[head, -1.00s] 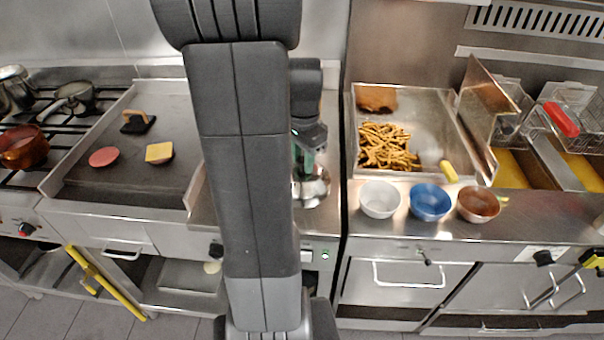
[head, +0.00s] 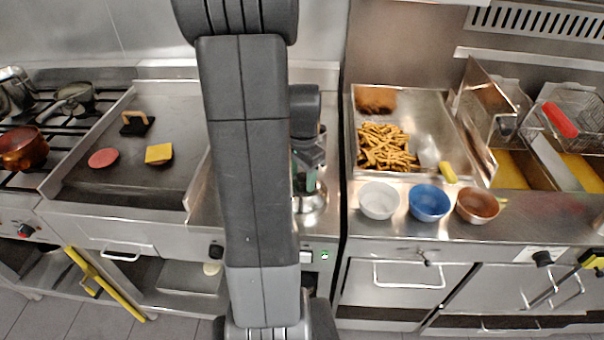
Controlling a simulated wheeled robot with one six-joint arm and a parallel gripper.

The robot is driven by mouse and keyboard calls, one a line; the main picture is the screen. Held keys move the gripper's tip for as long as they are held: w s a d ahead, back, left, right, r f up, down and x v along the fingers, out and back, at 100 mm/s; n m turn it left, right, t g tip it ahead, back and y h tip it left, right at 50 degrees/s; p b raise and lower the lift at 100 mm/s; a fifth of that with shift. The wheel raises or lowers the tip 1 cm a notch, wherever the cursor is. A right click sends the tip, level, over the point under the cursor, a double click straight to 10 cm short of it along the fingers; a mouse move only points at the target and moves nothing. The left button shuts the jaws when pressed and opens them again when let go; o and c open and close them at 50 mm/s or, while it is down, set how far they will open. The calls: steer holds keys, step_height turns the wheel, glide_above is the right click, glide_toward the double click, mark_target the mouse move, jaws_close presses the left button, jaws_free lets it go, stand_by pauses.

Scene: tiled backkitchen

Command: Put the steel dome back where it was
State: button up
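The steel dome (head: 313,203) is a small shiny cover at the steel counter between the griddle and the fry station, partly behind my arm. My gripper (head: 306,184) is right above it, pointing down, its fingers at the dome's top. The dome moves together with the gripper, so the gripper appears shut on it. The fingertips are small and partly hidden. I cannot tell whether the dome's rim touches the counter. The griddle (head: 110,185) at left holds a pink patty (head: 103,158), a cheese-topped patty (head: 158,154) and a black press with a wooden handle (head: 136,123).
White (head: 380,200), blue (head: 430,202) and brown (head: 478,205) bowls stand right of the dome along the front edge. Behind them, fries (head: 386,147) lie in the steel fry station (head: 440,110). Fryers are far right; a stove with pots (head: 22,148) is far left.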

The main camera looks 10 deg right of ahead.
step_height(320, 180, up, 12)
steer(key=shift+r, duration=0.2)
stand_by(0.5)
steer(key=shift+d, duration=0.1)
steer(key=shift+f, duration=4.6)
